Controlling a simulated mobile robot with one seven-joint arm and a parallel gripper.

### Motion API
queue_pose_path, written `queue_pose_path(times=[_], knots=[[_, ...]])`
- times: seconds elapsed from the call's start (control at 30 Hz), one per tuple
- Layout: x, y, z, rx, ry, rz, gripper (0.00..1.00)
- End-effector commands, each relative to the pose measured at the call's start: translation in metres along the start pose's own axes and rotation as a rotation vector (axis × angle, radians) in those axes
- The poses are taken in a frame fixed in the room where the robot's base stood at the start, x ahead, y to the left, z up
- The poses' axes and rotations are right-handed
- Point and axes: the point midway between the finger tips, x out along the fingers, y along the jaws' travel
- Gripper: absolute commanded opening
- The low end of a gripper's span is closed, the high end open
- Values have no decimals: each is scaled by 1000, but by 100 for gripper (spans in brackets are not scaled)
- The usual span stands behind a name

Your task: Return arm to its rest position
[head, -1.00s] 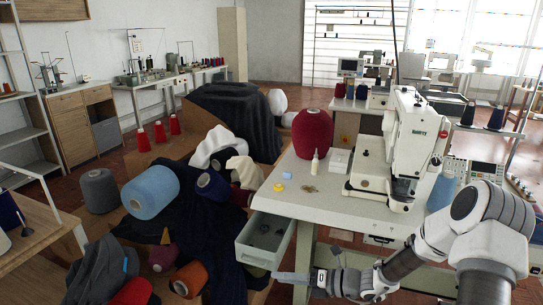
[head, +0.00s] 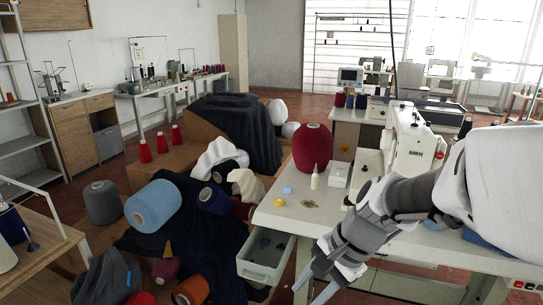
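My gripper (head: 314,284) is at the lower middle of the head view, in front of the white sewing table (head: 283,216) and just right of its pulled-out drawer (head: 262,272). Its two fingers point down and to the left, with a gap between them and nothing seen in it. My arm comes in from the right and covers part of the table's front and the lower part of the sewing machine (head: 408,140).
On the table stand a large dark red cone (head: 312,148), a small white bottle (head: 314,180), a white box (head: 339,175) and a yellow piece (head: 279,202). Yarn cones and dark cloth (head: 180,225) fill the floor at left. The drawer juts out near my gripper.

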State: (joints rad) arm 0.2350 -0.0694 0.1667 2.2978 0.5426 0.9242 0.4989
Motion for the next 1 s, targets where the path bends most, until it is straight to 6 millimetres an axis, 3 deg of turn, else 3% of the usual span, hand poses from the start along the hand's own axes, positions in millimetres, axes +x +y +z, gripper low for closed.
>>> queue_pose_path(times=[0.1, 0.5, 0.7, 1.0], knots=[[-34, 11, 12, -202, 111, 21, 42], [-123, 56, 34, -802, 448, 140, 42], [-144, 69, 37, -951, 537, 184, 42], [-147, 72, 37, -980, 554, 196, 42]])
